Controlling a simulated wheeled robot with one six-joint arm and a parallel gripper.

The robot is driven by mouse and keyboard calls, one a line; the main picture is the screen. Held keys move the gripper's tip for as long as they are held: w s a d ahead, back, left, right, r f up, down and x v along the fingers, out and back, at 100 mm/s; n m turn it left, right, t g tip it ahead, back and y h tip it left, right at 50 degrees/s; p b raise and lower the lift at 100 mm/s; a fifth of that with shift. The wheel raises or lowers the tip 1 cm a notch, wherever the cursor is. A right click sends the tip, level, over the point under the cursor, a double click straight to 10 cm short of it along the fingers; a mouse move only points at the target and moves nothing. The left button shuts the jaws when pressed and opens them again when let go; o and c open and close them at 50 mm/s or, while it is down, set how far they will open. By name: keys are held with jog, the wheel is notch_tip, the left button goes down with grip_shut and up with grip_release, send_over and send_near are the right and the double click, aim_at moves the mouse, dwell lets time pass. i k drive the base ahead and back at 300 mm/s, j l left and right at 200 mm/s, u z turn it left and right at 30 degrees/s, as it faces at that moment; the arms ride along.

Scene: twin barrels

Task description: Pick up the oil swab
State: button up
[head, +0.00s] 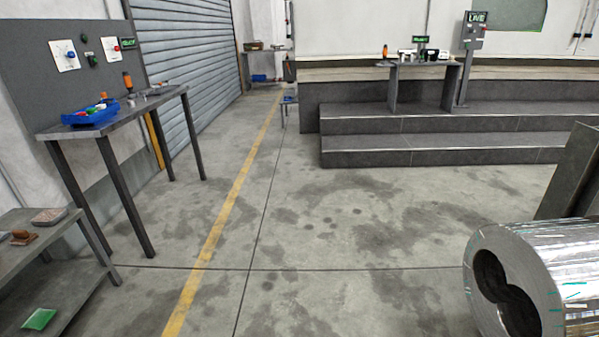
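I cannot tell for sure which thing is the oil swab. A small upright item with an orange top and dark lower part (127,82) stands on the tall grey table (60,132) at the left. A similar orange and dark item (385,51) stands on the small table (394,88) up on the far platform. Both are too small to make out clearly. My gripper is not in view, so its state and anything in it are hidden.
A blue tray (90,115) of coloured items is on the left table. A low shelf (22,250) stands at the lower left. A shiny twin-bored barrel (530,280) blocks the lower right. Steps (440,150) lead to the platform. The middle floor (330,240) is clear.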

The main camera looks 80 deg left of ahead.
aim_at(21, 237)
jog(key=u, duration=4.25)
